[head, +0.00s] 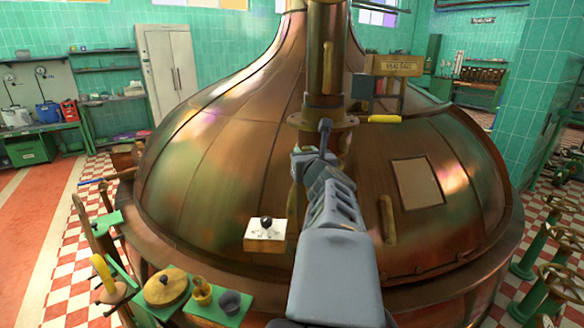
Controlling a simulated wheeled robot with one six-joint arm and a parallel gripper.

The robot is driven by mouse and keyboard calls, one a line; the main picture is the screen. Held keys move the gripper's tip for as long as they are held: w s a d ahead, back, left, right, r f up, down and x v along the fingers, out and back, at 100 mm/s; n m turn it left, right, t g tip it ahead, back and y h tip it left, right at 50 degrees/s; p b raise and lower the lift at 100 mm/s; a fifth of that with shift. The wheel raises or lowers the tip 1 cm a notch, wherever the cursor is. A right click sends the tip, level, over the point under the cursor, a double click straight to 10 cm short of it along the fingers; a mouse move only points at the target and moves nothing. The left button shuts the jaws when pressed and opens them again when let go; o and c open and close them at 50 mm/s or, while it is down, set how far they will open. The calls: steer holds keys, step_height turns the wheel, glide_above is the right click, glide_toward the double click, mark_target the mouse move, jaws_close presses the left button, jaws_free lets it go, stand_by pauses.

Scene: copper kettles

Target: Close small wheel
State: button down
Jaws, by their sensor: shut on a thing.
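My arm reaches up over the large copper kettle (210,150). My gripper (325,134) is at the upright copper pipe, just below its round flange (352,119). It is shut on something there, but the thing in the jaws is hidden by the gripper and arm. I cannot make out a small wheel at the jaws. Several handwheels (562,272) on green posts stand at the right edge, well away from my gripper.
A white-topped box with a black knob (266,222) sits on the kettle's front. A green shelf (236,318) holds a wooden lid (166,287) and cups. A wooden sign (398,65) stands behind the pipe. Checkered floor shows at both sides.

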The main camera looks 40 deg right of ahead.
stand_by(0.6)
steer(key=c, duration=0.9)
jaws_free()
steer(key=shift+w, duration=0.1)
steer(key=shift+o, duration=0.2)
steer(key=p+v, duration=0.2)
steer(key=v, duration=0.5)
steer(key=shift+a, duration=0.3)
